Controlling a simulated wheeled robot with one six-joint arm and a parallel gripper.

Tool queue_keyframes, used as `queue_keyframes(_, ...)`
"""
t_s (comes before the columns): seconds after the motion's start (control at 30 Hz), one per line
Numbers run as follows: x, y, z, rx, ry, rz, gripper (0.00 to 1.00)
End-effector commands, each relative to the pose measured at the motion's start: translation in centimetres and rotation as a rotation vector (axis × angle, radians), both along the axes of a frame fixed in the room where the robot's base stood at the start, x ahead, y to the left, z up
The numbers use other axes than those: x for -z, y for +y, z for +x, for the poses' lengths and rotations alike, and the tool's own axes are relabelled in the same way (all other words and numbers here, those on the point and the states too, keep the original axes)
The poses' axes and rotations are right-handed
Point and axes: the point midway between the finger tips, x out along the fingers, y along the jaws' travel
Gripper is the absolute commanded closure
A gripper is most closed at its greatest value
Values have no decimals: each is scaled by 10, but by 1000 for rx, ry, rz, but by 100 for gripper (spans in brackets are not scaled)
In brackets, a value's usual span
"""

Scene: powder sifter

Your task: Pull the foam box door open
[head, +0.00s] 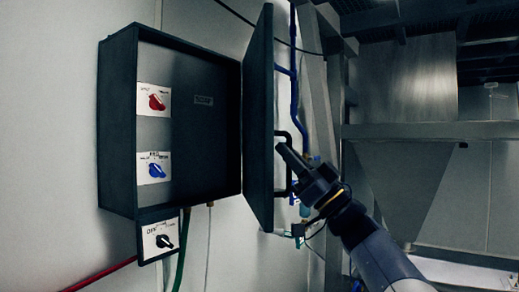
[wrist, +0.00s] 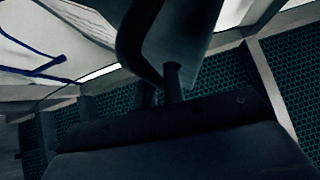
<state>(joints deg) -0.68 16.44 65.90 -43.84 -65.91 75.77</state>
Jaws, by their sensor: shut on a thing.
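The foam box (head: 116,125) is a dark box on the wall, left of centre in the head view, with its inside showing. Its door (head: 259,130) stands open, hinged at the box's right side and swung out from the wall. A dark bar handle (head: 289,136) is on the door's outer face. My gripper (head: 288,168) is shut on the handle, reaching in from the lower right; the head view partly hides the contact.
Inside the box are a red knob (head: 157,102) and a blue knob (head: 156,170). A black selector switch (head: 164,241) hangs below. Blue pipes (head: 294,75) run behind the door. A metal hopper (head: 400,185) and frame stand to the right.

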Motion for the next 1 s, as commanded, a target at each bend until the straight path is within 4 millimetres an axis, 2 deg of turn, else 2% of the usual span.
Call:
queue_keyframes(0.03,-3,-18,9,9,5,1,100)
queue_keyframes(0.1,-4,-38,20,8,6,2,100)
queue_keyframes(0.3,-2,-74,43,5,6,2,100)
queue_keyframes(0.6,-1,-107,70,-57,4,2,100)
queue_keyframes(1.0,-1,-135,98,-176,1,2,100)
